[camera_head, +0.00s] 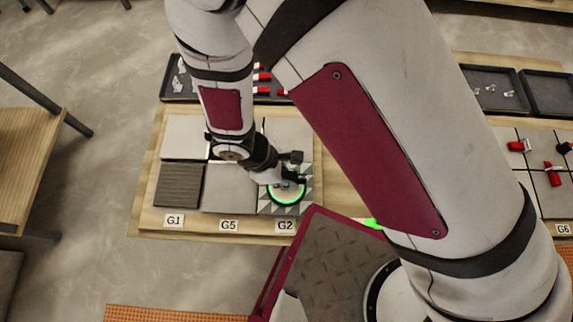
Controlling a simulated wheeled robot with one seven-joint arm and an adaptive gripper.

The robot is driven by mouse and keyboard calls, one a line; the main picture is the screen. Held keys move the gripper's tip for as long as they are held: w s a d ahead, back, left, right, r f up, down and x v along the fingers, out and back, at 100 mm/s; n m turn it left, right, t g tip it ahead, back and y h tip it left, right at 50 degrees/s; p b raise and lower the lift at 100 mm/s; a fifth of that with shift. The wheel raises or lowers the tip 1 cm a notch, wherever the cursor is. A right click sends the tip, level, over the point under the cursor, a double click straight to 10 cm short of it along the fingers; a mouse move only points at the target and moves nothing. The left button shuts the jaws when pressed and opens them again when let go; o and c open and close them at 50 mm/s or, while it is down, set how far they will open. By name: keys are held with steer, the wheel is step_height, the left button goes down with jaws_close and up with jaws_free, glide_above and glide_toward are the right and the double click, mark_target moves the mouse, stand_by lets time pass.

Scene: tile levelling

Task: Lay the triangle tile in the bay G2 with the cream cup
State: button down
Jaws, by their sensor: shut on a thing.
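The triangle tile (306,207), patterned in grey and light triangles, is at bay G2, the front right place of the left board, above its label (285,226). I cannot tell whether it lies fully flat. The cream cup (286,192), a round pale disc with a glowing green rim, is on top of the tile, at its middle. My gripper (285,181) is shut on the cup from above. My wrist and gripper hide the back part of the tile and most of the cup's upper part.
A ribbed dark tile (178,185) is at G1 and a plain grey tile (228,200) at G5. Black trays (178,88) with clips and red wedges stand behind. Another board (535,195) with red pieces is at right. A wooden table (30,160) stands at left.

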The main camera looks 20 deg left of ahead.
steer(key=shift+f, duration=0.7)
stand_by(0.6)
steer(key=c, duration=1.4)
jaws_free()
steer(key=v, duration=1.2)
steer(key=shift+w, duration=0.1)
